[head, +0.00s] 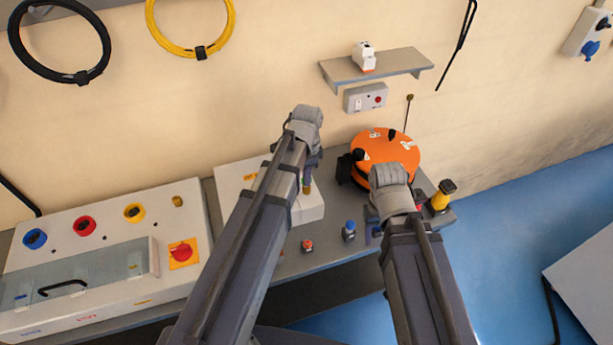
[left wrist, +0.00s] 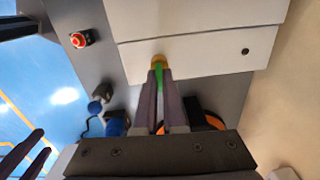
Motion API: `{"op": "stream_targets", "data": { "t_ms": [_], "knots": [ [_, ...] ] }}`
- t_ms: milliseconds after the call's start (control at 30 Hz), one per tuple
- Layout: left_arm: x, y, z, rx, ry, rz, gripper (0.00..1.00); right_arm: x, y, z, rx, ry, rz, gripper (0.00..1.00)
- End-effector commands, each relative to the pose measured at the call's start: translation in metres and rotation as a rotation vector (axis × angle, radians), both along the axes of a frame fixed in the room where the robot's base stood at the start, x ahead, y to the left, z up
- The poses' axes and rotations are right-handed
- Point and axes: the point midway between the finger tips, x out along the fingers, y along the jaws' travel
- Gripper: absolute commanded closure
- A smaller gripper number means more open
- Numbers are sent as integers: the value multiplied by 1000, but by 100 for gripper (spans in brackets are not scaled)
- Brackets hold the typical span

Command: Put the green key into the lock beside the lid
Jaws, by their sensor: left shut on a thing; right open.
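My left gripper (head: 308,178) is over the white box on the bench and is shut on the green key (left wrist: 157,76). In the left wrist view the key's green part shows between the fingertips (left wrist: 164,82). A brass-coloured piece (left wrist: 158,60) is at its far end, over the white box's edge; I cannot tell whether it is part of the key or a lock. Another brass-coloured cylinder (head: 177,201) stands on the left panel, beside the clear lid with a black handle (head: 100,268). My right gripper's fingers (left wrist: 30,152) are apart; the wrist mostly hides them in the head view.
The white box (head: 232,178) stands between the left panel and a round orange-topped device (head: 402,150). Small red (head: 307,245) and blue (head: 349,231) parts stand at the bench front. A yellow-and-black part (head: 443,194) is at right. A shelf (head: 390,65) hangs above.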

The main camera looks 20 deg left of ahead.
Motion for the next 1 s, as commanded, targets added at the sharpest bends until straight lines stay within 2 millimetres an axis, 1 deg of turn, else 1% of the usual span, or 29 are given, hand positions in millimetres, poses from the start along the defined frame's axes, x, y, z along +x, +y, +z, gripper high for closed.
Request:
{"op": "stream_targets", "data": {
  "t_ms": [300, 333, 633, 1000],
  "knots": [
    [0, 0, -9, 0, 0, 0, 100, 0, 0, -9, 0, 0, 0, 50],
    [0, 0, -8, 0, 0, 0, 92, 0, 0, -8, 0, 0, 0, 50],
    [0, 0, -8, 0, 0, 0, 58, 0, 0, -7, 0, 0, 0, 50],
    [0, 0, -4, 0, 0, 0, 58, 0, 0, -4, 0, 0, -1, 50]
  ]
}}
